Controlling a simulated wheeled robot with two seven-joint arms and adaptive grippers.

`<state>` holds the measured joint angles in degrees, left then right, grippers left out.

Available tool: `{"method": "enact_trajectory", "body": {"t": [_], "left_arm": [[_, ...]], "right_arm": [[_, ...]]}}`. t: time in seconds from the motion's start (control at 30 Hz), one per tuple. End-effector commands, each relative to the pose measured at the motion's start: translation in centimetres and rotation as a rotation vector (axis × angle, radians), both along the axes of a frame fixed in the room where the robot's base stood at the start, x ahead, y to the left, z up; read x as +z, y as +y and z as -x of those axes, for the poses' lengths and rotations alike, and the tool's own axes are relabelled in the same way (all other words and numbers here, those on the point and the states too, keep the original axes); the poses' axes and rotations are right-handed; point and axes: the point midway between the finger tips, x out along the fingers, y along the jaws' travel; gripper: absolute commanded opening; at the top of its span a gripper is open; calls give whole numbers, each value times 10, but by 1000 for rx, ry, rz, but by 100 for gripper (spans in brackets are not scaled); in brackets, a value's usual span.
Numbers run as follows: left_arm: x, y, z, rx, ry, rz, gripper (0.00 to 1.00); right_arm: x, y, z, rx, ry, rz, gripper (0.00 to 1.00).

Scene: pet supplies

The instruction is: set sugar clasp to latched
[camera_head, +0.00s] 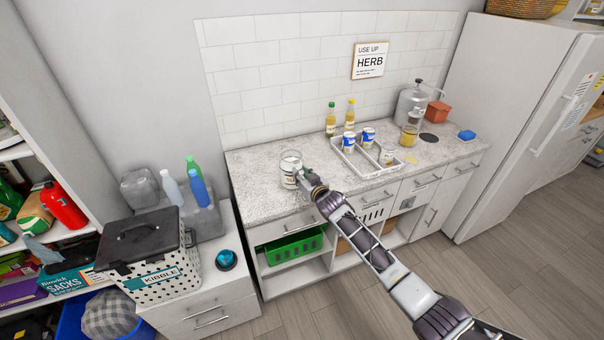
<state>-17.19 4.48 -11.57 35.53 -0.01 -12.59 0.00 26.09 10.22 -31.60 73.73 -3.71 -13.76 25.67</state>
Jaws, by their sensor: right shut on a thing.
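A clear glass jar (289,171) with pale contents and a light label, which looks like the sugar jar, stands upright near the left front of the speckled countertop (258,190). My right gripper (301,177) reaches in from the lower right and is shut at the jar's right front side, where its clasp appears to be. The clasp is hidden by the gripper and too small to make out, so I cannot tell how it sits. My left gripper is not in view.
Right of the jar is a white divided tray (345,160) with cans. Two bottles (331,119) stand behind it, with a metal dispenser (410,105) further right. A kibble bin (155,262) and blue bottle (198,188) are at left. The countertop behind the jar is clear.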

Motion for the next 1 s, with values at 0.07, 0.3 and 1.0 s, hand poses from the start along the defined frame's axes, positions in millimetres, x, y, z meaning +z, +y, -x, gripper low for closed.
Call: {"method": "enact_trajectory", "body": {"t": [0.07,0.3,1.0], "left_arm": [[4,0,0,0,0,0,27],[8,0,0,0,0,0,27],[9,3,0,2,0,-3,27]], "right_arm": [[3,0,-1,0,10,5,3],[4,0,-2,0,31,13,3],[3,0,-2,0,38,15,48]]}}
